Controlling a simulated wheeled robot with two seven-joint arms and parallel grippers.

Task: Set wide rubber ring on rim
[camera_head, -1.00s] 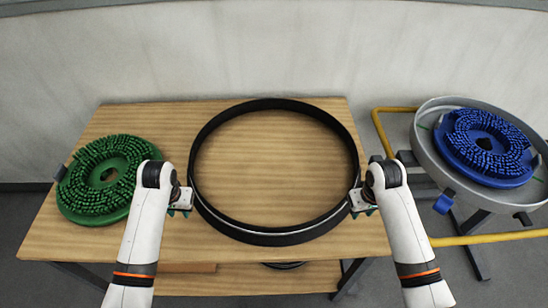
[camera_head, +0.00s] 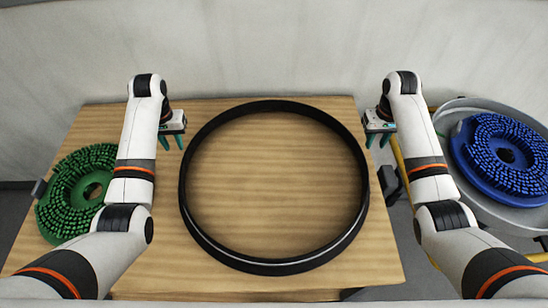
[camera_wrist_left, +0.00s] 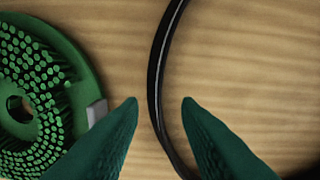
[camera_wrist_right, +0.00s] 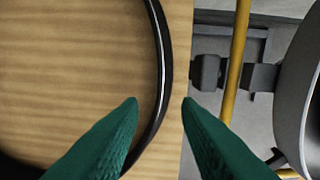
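The wide black rubber ring (camera_head: 275,266) lies flat on the wooden table. My left gripper (camera_head: 172,141) is open and empty at the ring's left side. In the left wrist view the ring's wall (camera_wrist_left: 154,85) shows between the open green fingertips (camera_wrist_left: 161,100), seen from above. My right gripper (camera_head: 379,141) is open at the ring's right side. In the right wrist view the ring's wall (camera_wrist_right: 165,75) passes between the open fingertips (camera_wrist_right: 161,100). Neither gripper visibly touches the ring. The grey round tank rim (camera_head: 455,113) is at the right, with a blue brush (camera_head: 480,165) in it.
A green round brush (camera_head: 62,215) lies on the table's left; it also shows in the left wrist view (camera_wrist_left: 85,65). Yellow tubing (camera_wrist_right: 237,65) and dark fittings (camera_wrist_right: 207,72) stand beyond the table's right edge. The wooden table (camera_head: 270,180) is bare inside the ring.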

